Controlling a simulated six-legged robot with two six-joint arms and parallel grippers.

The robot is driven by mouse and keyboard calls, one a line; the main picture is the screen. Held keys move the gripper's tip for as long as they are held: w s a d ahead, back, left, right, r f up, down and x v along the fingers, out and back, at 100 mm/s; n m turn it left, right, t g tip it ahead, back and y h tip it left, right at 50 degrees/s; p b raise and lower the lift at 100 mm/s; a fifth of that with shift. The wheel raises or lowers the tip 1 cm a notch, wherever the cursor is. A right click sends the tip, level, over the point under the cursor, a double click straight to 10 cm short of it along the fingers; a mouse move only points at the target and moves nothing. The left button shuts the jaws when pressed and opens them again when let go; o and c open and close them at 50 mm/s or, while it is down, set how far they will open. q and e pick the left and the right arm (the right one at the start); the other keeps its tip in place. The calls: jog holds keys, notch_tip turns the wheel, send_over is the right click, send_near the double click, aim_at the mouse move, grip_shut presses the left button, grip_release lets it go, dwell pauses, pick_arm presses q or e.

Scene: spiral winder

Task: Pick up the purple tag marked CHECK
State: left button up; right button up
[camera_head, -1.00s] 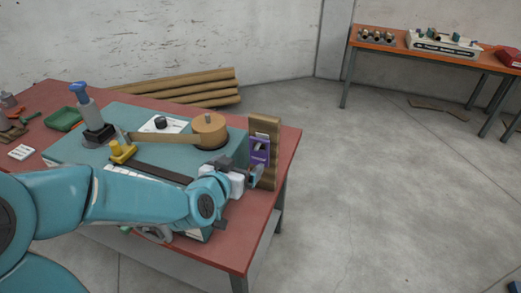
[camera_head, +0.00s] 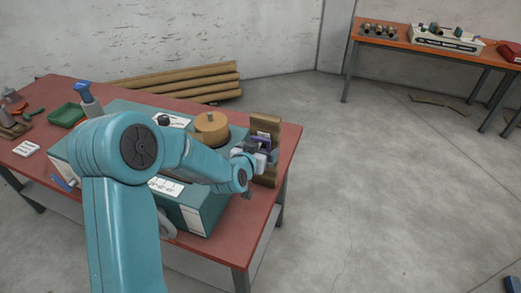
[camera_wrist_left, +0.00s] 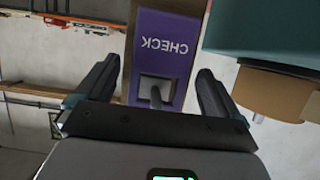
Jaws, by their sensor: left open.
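The purple tag (camera_wrist_left: 165,50) marked CHECK shows in the left wrist view, its lettering upside down, between the two fingers of my left gripper (camera_wrist_left: 157,90). The fingers are open and stand to either side of the tag's end; I see no clear contact. In the head view the purple tag (camera_head: 263,141) is at the wooden upright board (camera_head: 265,123), partly hidden by my left gripper (camera_head: 262,157). A dark square with a peg-like part shows on the tag in the wrist view. My right gripper is in no view.
The teal winder housing (camera_head: 205,210) stands on the red table (camera_head: 258,215), with a wooden drum (camera_head: 211,127) left of the board. Brown tubes (camera_head: 190,80) lie behind the table.

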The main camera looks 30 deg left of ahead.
pick_arm(q)
jog(key=shift+d, duration=0.1)
jog(key=shift+r, duration=0.1)
jog(key=c, duration=1.1)
jog(key=shift+c, duration=0.2)
